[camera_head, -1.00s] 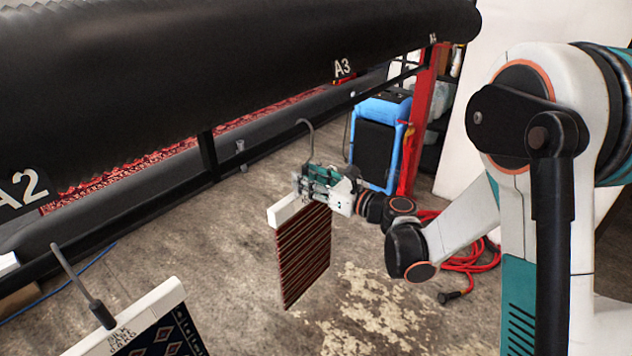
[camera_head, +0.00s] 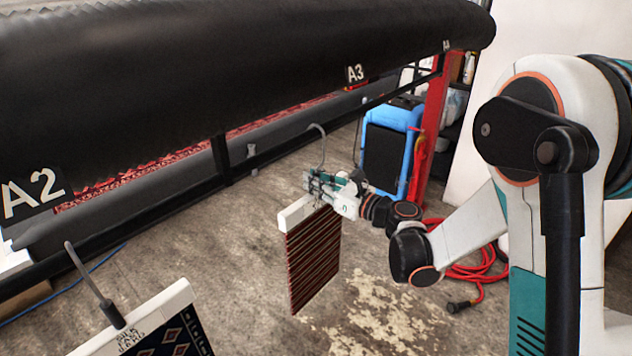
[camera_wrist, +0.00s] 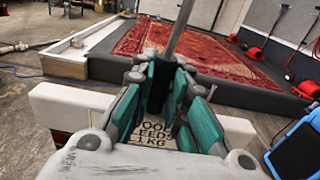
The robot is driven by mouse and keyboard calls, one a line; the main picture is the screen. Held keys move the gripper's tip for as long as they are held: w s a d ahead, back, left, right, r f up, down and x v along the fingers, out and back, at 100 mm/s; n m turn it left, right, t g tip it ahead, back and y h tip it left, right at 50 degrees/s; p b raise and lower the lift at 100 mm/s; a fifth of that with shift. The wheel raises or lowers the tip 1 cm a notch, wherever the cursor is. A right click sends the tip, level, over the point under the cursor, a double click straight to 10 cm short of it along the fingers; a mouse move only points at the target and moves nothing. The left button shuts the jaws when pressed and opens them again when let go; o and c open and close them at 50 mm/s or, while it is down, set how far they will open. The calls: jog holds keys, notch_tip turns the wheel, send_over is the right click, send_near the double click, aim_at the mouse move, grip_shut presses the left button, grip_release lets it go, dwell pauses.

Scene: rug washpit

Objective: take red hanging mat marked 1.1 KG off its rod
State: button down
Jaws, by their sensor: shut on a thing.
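The red striped hanging mat (camera_head: 313,262) hangs from a white bar (camera_head: 294,214) with a grey hook (camera_head: 320,140) rising above it. My gripper (camera_head: 322,188) is shut on the hook's stem, just above the white bar. In the wrist view the green-padded fingers (camera_wrist: 170,92) close around the grey stem (camera_wrist: 183,28). The mat hangs in the air, clear of the floor.
A second, dark patterned mat (camera_head: 168,340) on a white bar stands at the lower left. A large black roller (camera_head: 230,65) marked A2 and A3 runs across the top. A blue machine (camera_head: 390,150), red post (camera_head: 432,125) and red hose (camera_head: 470,265) lie behind my arm.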

jog(key=shift+r, duration=0.15)
jog(key=shift+r+p, duration=1.3)
jog(key=shift+r, duration=0.8)
jog(key=shift+d, duration=0.1)
jog(key=b+v, duration=0.1)
jog(key=v, duration=1.4)
jog(key=shift+b, duration=0.35)
